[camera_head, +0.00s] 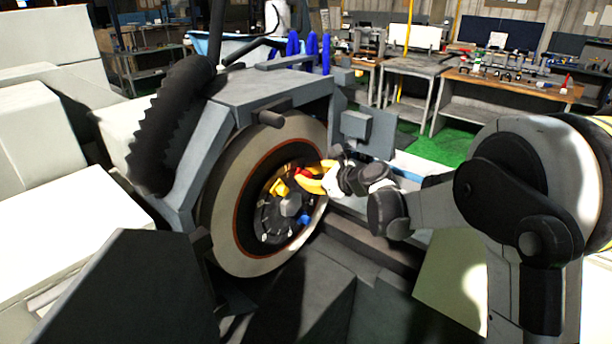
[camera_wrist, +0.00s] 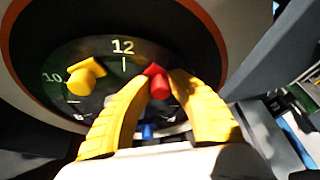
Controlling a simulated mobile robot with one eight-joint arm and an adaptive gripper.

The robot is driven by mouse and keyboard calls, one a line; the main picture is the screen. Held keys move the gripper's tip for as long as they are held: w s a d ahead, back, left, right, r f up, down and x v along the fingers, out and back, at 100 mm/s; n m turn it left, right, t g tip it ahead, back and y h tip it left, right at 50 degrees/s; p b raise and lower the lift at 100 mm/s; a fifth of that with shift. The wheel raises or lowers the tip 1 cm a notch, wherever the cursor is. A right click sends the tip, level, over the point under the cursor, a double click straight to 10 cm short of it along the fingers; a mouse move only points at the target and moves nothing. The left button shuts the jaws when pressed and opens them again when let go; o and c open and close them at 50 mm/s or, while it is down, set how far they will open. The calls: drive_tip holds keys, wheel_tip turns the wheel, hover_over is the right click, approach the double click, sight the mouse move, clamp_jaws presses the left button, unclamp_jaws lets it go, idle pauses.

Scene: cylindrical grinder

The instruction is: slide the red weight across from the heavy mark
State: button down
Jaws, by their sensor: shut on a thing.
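The red weight (camera_wrist: 159,84) sits on the dark dial face (camera_wrist: 124,88), just right of and below the 12 mark in the wrist view. My gripper (camera_wrist: 160,80) has its yellow fingers on either side of the red weight, shut on it. A yellow weight (camera_wrist: 82,82) sits near the 10. A blue weight (camera_wrist: 148,130) shows low between the fingers, partly hidden. In the head view my gripper (camera_head: 309,178) reaches the dial (camera_head: 282,214) from the right, with the red weight (camera_head: 305,172) at its fingertips. I cannot make out a heavy mark.
The large grinding wheel (camera_head: 226,212) rings the dial with a pale outer band. A grey machine guard (camera_head: 262,89) stands above it. A black ribbed hose (camera_head: 165,125) hangs at the left. Work benches (camera_head: 500,82) stand far behind.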

drive_tip(key=shift+w+d+f, duration=0.3)
drive_tip(key=shift+w+d+f+m+b, duration=0.3)
drive_tip(key=shift+w+d+f+b, duration=0.35)
drive_tip(key=shift+w+f, duration=0.25)
drive_tip(key=c, duration=1.4)
unclamp_jaws()
drive_tip(key=shift+s+a+r, duration=0.1)
drive_tip(key=shift+r, duration=0.05)
drive_tip(key=shift+o, duration=1)
drive_tip(key=v, duration=1.2)
